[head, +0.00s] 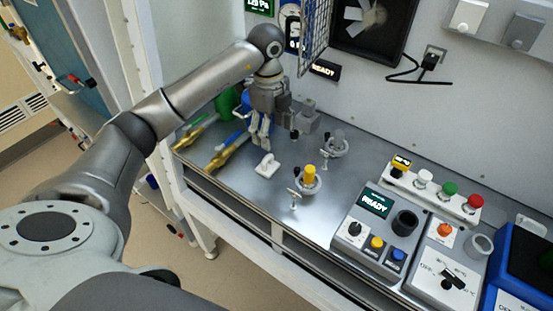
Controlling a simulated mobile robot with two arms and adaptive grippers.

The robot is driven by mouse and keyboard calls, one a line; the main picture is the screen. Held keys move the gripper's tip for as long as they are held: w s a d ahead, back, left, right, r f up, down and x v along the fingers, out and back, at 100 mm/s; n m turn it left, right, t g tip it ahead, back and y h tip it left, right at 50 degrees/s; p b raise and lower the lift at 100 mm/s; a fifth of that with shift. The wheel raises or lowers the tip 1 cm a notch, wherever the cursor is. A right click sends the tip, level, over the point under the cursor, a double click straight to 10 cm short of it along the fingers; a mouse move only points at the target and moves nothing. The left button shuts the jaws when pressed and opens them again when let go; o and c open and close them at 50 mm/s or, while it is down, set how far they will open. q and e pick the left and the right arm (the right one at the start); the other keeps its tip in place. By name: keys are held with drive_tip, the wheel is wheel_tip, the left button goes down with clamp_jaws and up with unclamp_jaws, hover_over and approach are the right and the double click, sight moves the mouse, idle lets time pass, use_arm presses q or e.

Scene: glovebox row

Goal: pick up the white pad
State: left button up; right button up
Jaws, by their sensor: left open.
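The white pad (267,165) lies on the grey metal bench, near its front edge and left of the yellow-topped fixture. It is small and has a raised grip on top. My left gripper (261,142) points down above and just behind the pad in the head view. Its fingers are apart and hold nothing, and they do not appear to touch the pad. My right gripper is not in view.
A round fixture with a yellow cylinder (309,175) stands right of the pad, with a grey one (337,141) behind it. Brass-ended tools (219,159) lie to the left. A READY control box (377,228) stands on the right. Bare bench (250,190) surrounds the pad.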

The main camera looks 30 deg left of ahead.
sight(267, 156)
use_arm(q)
drive_tip(key=f, duration=0.2)
drive_tip(key=a+f+p, duration=0.1)
drive_tip(key=f, duration=0.2)
drive_tip(key=shift+s+a, duration=0.1)
drive_tip(key=shift+s, duration=0.1)
drive_tip(key=f+p, duration=0.2)
drive_tip(key=f, duration=0.1)
drive_tip(key=f+p, duration=0.1)
drive_tip(key=shift+s+f, duration=0.25)
drive_tip(key=shift+f, duration=0.4)
drive_tip(key=c, duration=1.1)
drive_tip(key=shift+r, duration=0.2)
